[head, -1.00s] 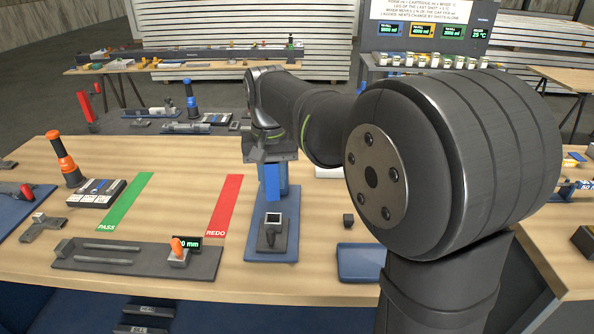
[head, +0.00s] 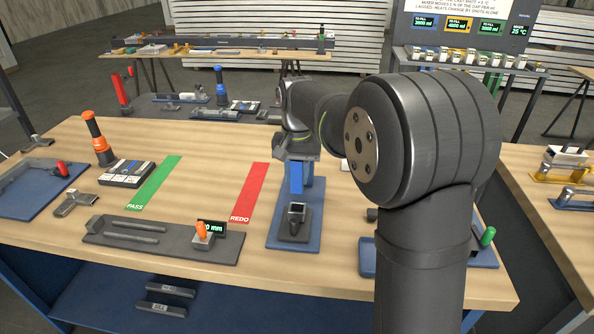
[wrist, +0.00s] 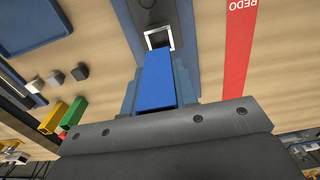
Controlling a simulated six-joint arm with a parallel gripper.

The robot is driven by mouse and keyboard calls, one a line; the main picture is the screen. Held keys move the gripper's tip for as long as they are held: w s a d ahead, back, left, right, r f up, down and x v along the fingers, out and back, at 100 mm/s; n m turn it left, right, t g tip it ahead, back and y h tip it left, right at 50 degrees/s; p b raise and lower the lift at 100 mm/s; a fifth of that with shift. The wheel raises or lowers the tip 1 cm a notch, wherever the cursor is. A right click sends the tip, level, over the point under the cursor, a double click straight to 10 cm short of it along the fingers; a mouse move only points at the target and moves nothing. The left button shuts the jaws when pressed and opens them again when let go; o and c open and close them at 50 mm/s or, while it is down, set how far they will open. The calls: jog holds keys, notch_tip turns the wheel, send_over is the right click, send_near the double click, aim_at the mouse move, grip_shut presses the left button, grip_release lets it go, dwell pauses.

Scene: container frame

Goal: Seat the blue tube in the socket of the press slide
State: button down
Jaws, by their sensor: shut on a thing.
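The blue tube (head: 296,179) hangs roughly upright from my gripper (head: 297,159), which is shut on its upper part. In the head view the tube's lower end is above the socket (head: 297,208) of the press slide (head: 293,229), with a small gap showing. In the wrist view the tube (wrist: 156,82) points toward the pale square rim of the socket (wrist: 158,38) and overlaps its near side. The exact alignment and the fingertips are hard to make out.
The slide stands on a blue base plate (head: 285,243). The red REDO strip (head: 249,192) and green PASS strip (head: 154,183) lie to its left. A dark gauge fixture (head: 160,240) with an orange handle is front left. A blue tray (head: 367,257) is front right.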

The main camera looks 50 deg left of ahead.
aim_at(297, 189)
jog(key=shift+f, duration=2.5)
jog(key=shift+f, duration=1.9)
jog(key=c, duration=1.1)
grip_release()
jog(key=shift+o, duration=0.2)
notch_tip(297, 189, up, 17)
jog(key=shift+r, duration=0.2)
jog(key=shift+f, duration=0.2)
